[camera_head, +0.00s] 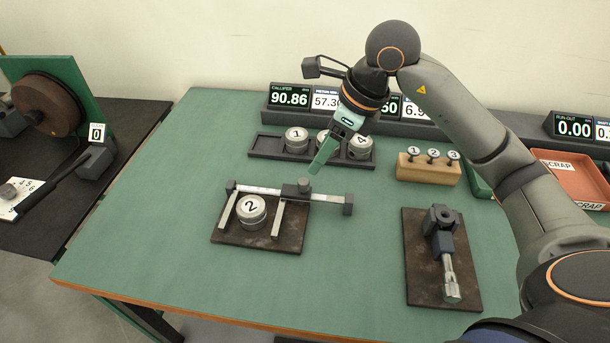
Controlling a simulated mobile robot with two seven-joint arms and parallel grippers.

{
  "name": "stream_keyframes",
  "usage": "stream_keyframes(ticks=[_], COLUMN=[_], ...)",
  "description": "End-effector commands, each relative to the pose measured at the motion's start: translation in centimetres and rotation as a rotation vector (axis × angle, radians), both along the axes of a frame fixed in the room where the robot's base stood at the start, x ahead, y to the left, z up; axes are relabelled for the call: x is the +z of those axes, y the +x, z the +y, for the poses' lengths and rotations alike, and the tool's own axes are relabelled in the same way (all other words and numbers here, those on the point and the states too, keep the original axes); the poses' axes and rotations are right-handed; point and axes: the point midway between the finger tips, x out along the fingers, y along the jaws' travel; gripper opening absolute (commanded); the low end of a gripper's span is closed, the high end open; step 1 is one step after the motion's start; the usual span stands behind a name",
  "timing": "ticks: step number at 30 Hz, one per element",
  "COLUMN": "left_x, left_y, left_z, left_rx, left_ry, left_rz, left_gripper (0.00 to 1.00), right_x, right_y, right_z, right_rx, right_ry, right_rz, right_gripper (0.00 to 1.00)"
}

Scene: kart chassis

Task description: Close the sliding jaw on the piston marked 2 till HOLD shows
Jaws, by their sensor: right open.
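The piston marked 2 (251,209) stands upright on a dark plate (283,242) between the two jaws of a calliper. The calliper's beam (330,198) lies across the back of the plate. The fixed jaw (228,209) is left of the piston. The sliding jaw (279,218) is to its right, with a visible gap between them. The slider block (297,192) carries a small knob on top. The calliper display (290,97) reads 90.86. My right gripper (317,168) is open, just above and behind the slider block, apparently apart from it. My left gripper is out of view.
Behind, a dark tray (265,147) holds pistons marked 1 and 4 and another partly hidden by my gripper. A wooden block (428,172) with numbered pins and a plate with a clamped rod (449,278) are to the right. The green table (350,270) is clear between the plates.

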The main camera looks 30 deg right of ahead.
Motion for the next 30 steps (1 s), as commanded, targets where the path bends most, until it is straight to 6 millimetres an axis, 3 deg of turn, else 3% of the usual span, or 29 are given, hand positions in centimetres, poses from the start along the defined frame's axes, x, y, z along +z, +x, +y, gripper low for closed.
stream_keyframes(ticks=[6, 12, 25, 30], left_x=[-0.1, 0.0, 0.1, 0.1], left_y=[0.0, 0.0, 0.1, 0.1], left_z=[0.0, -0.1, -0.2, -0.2], left_rx=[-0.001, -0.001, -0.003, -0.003], left_ry=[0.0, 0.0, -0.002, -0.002], left_rz=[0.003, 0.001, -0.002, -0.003], left_gripper=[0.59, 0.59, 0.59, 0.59], right_x=[-4.3, -6.8, -7.7, -7.7], right_y=[1.2, 2.0, 2.3, 2.3], right_z=[1.2, 1.9, 2.1, 2.1], right_rx=[0.001, 0.001, 0.0, 0.0], right_ry=[0.002, 0.001, 0.0, 0.0], right_rz=[0.006, 0.003, 0.0, 0.0], right_gripper=[0.59, 0.59, 0.59, 0.4])
